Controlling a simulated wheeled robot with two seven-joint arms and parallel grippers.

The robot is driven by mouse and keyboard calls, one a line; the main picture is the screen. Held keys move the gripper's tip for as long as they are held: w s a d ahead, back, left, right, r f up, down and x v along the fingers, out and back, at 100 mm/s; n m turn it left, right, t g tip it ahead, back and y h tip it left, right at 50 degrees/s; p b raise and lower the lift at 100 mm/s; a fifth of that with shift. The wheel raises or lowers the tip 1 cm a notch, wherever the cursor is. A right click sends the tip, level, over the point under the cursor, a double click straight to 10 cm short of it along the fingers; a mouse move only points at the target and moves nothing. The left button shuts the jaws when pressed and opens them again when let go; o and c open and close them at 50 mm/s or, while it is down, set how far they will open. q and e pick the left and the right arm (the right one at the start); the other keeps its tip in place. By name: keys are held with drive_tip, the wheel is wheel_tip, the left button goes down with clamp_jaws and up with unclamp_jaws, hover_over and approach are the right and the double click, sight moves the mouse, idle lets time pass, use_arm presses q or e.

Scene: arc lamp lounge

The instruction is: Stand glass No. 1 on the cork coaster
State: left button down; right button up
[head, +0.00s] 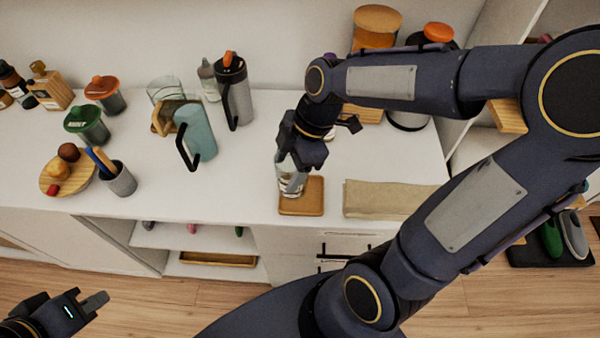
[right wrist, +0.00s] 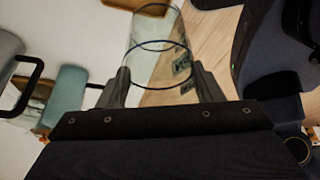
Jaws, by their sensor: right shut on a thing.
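Glass No. 1 (head: 287,182) is clear. My right gripper (head: 296,172) is shut on it; the fingers also show on both sides of the glass in the right wrist view (right wrist: 163,88). A dark label (right wrist: 182,64), too small to read fully, shows on the glass there. The square tan cork coaster (head: 308,208) lies near the counter's front edge. In the head view the glass overlaps the coaster's left and back part; I cannot tell whether they touch. My left gripper (head: 92,304) is low at the left, away from the counter; its jaw opening is unclear.
A folded beige cloth (head: 385,199) lies right of the coaster. Lidded jars stand behind my right arm. The white counter (head: 235,170) is bare left of the coaster.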

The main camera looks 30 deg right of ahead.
drive_tip(key=d+f, duration=0.1)
drive_tip(key=w+d+f, duration=0.1)
drive_tip(key=f, duration=0.1)
drive_tip(key=shift+w+d+f, duration=0.1)
drive_tip(key=shift+d+f, duration=0.2)
drive_tip(key=shift+d, duration=0.05)
drive_tip(key=shift+w+d+f, duration=0.1)
drive_tip(key=shift+d+f, duration=0.05)
drive_tip(key=shift+f, duration=0.8)
drive_tip(key=shift+w+d+f, duration=0.1)
drive_tip(key=shift+f, duration=0.8)
drive_tip(key=shift+f+b, duration=0.2)
drive_tip(key=shift+b, duration=0.15)
drive_tip(key=o, duration=1.1)
drive_tip(key=shift+r, duration=0.15)
